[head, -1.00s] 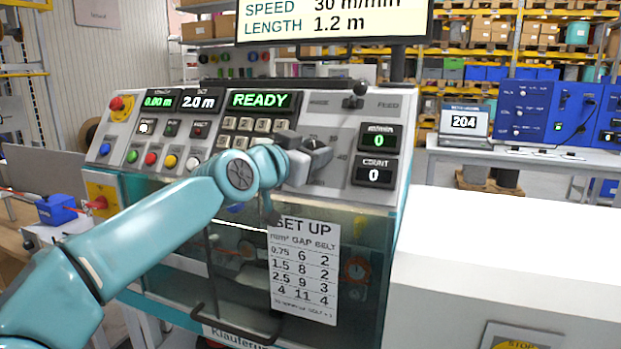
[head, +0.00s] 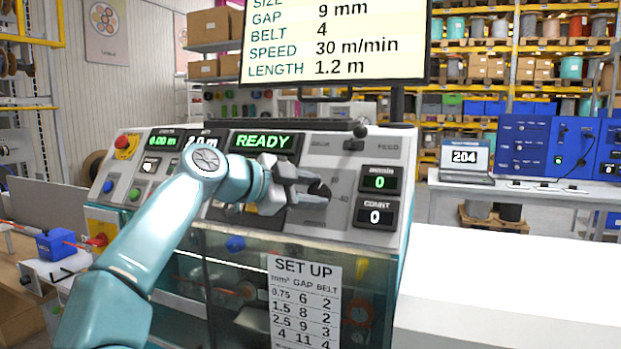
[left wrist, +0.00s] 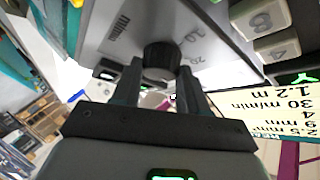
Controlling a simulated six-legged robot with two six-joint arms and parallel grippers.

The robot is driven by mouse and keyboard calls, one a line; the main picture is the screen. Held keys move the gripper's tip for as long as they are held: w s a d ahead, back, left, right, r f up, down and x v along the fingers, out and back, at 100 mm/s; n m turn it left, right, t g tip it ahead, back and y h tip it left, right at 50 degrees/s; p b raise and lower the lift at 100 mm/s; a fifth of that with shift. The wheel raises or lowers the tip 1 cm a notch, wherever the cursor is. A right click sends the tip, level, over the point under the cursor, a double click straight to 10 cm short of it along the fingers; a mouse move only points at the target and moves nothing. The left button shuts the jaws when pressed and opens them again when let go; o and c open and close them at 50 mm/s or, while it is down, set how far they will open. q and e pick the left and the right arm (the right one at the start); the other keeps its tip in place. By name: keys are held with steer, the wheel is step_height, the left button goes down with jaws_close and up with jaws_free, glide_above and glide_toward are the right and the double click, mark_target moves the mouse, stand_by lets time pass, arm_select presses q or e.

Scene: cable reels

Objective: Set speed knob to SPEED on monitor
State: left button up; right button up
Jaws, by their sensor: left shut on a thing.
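The monitor (head: 330,43) reads GAP 9 mm, BELT 4, SPEED 30 m/min and LENGTH 1.2 m. The dark round speed knob (head: 320,187) is on the right part of the sloped control panel, with scale numbers beside it. My left gripper (head: 304,190) reaches in from the left and is shut on the knob. In the left wrist view the knob (left wrist: 162,57) sits between the two fingertips (left wrist: 160,72), on the scale plate. The knob's pointer setting cannot be read. The m/min display (head: 380,182) shows 0. My right gripper is not in view.
The READY display (head: 262,141) and the COUNT display (head: 375,216) flank the knob area. A BACK/FEED lever (head: 357,140) stands just above the knob. My left arm covers part of the keypad. A SET UP sheet (head: 306,300) hangs on the front cover below.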

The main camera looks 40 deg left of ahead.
arm_select(q)
steer(key=shift+m+g+p, duration=0.4)
steer(key=shift+m+p, duration=0.25)
steer(key=shift+m, duration=0.05)
steer(key=o, duration=1.1)
steer(key=shift+a, duration=0.1)
steer(key=shift+c, duration=0.2)
steer(key=v, duration=1.6)
steer(key=shift+b, duration=0.35)
steer(key=shift+a, duration=0.15)
steer(key=shift+s+f, duration=0.1)
